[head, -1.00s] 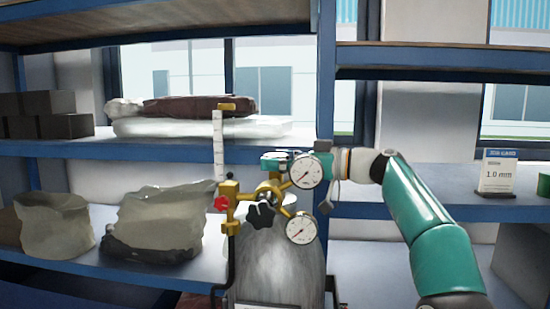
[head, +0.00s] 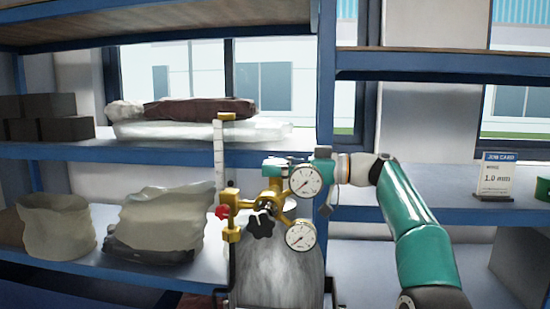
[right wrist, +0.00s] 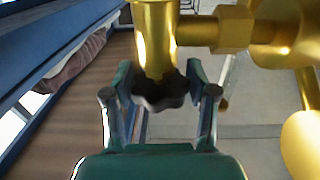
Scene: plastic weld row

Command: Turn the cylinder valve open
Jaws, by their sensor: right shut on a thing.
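The grey gas cylinder (head: 277,268) stands upright in the middle of the head view, with a brass valve and regulator (head: 272,198) on top. The cylinder valve's dark lobed handwheel (right wrist: 160,92) shows in the right wrist view at the end of a brass stem (right wrist: 155,40). My right gripper (right wrist: 160,100) has its fingers on both sides of this handwheel and is shut on it. In the head view my right gripper (head: 279,163) is partly hidden behind the upper gauge (head: 305,182), and the handwheel cannot be made out. My left gripper is out of view.
A black star knob (head: 261,222), a lower gauge (head: 300,236), a red knob (head: 222,212) and a flow tube (head: 220,150) crowd the front of the regulator. Blue shelving (head: 420,211) with sacks (head: 155,220) and a job card (head: 497,178) stands behind.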

